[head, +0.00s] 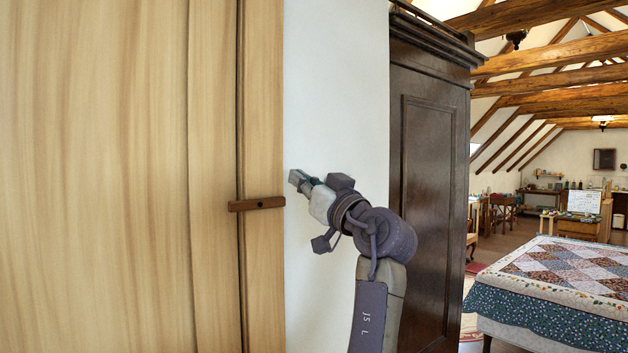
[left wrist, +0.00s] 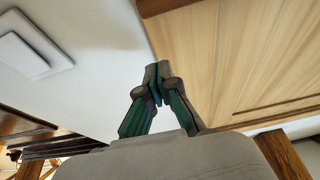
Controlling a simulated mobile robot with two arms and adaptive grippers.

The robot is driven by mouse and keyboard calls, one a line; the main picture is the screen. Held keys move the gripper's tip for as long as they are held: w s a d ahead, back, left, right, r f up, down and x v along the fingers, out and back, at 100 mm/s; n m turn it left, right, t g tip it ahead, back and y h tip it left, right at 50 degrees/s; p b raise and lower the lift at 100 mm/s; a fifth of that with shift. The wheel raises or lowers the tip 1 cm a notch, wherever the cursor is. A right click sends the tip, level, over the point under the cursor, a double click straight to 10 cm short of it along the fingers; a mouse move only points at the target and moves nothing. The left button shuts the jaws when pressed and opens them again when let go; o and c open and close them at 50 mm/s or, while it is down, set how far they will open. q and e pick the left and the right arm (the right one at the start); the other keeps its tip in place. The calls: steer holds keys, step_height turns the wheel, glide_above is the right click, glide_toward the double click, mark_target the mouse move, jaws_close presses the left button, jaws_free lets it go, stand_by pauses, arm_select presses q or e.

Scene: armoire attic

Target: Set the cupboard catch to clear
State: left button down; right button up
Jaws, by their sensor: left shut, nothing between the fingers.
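The cupboard catch (head: 240,206) is a small dark brown wooden bar with a dark round spot on it. It lies almost level across the seam between the pale wood cupboard door (head: 95,180) and the frame strip (head: 264,100). My left gripper (head: 295,178) is shut and empty, just right of and slightly above the catch, in front of the white wall and apart from the catch. In the left wrist view the shut fingertips (left wrist: 156,72) point toward the edge between white wall and pale wood. A brown piece at that view's top edge looks like the catch (left wrist: 165,5), partly cut off. My right gripper is not in view.
A dark wardrobe (head: 430,180) stands right of my left arm. A bed with a patchwork quilt (head: 560,275) is at the lower right. A white square plate (left wrist: 30,45) is on the wall in the left wrist view. The cupboard front left of the catch is clear.

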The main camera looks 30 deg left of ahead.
mark_target(281, 165)
arm_select(q)
steer(key=p+x, duration=0.1)
steer(key=x, duration=0.3)
steer(key=shift+r, duration=0.2)
step_height(281, 165, down, 3)
steer(key=shift+d+p, duration=0.15)
steer(key=shift+p, duration=0.35)
steer(key=shift+f, duration=0.8)
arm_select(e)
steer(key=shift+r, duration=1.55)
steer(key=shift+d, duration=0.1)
